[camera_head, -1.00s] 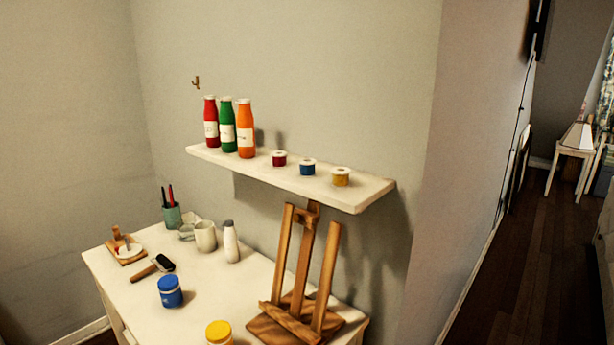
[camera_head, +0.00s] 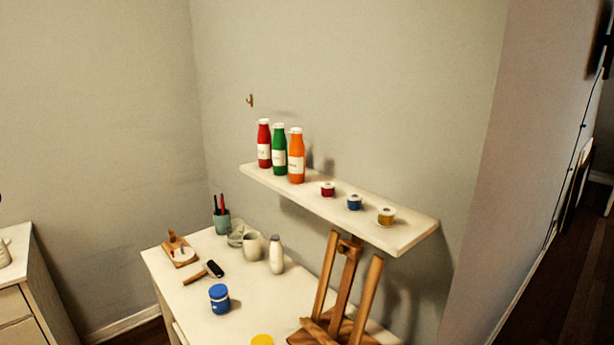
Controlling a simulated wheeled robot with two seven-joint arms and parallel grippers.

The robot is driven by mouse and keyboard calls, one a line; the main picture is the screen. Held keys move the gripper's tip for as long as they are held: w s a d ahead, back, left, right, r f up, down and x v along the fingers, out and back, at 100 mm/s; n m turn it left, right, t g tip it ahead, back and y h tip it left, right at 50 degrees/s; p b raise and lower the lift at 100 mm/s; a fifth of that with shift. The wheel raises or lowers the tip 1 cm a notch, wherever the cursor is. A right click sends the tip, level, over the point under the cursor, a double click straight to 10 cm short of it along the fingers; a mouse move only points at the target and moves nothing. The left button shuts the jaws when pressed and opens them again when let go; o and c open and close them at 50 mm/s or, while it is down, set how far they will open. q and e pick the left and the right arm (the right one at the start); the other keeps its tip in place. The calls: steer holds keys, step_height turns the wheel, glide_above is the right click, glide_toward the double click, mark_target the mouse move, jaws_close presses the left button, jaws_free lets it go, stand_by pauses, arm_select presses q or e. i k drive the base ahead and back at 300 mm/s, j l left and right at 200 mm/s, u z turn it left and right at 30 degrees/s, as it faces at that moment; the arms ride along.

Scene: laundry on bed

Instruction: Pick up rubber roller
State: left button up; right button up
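The rubber roller (camera_head: 205,272) lies flat on the white table (camera_head: 186,301). Its brown handle points left toward the table's edge and its black roller head points right. It lies between a small wooden board (camera_head: 179,251) and a blue jar (camera_head: 219,298). Neither of my grippers shows in the head view.
On the table also stand a pen cup (camera_head: 222,222), mugs (camera_head: 252,246), a white bottle (camera_head: 276,254), a yellow jar (camera_head: 262,341) and a wooden easel (camera_head: 347,285). A wall shelf (camera_head: 300,201) with bottles and small pots overhangs the back. A white dresser (camera_head: 28,300) stands at left.

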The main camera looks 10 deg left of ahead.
mark_target(200, 276)
steer(key=k+j+u, duration=0.1)
steer(key=j+u, duration=0.15)
steer(key=u, duration=0.15)
steer(key=j+u, duration=0.2)
steer(key=u, duration=0.15)
steer(key=k+j+u, duration=0.1)
steer(key=j+u, duration=0.3)
steer(key=l, duration=0.1)
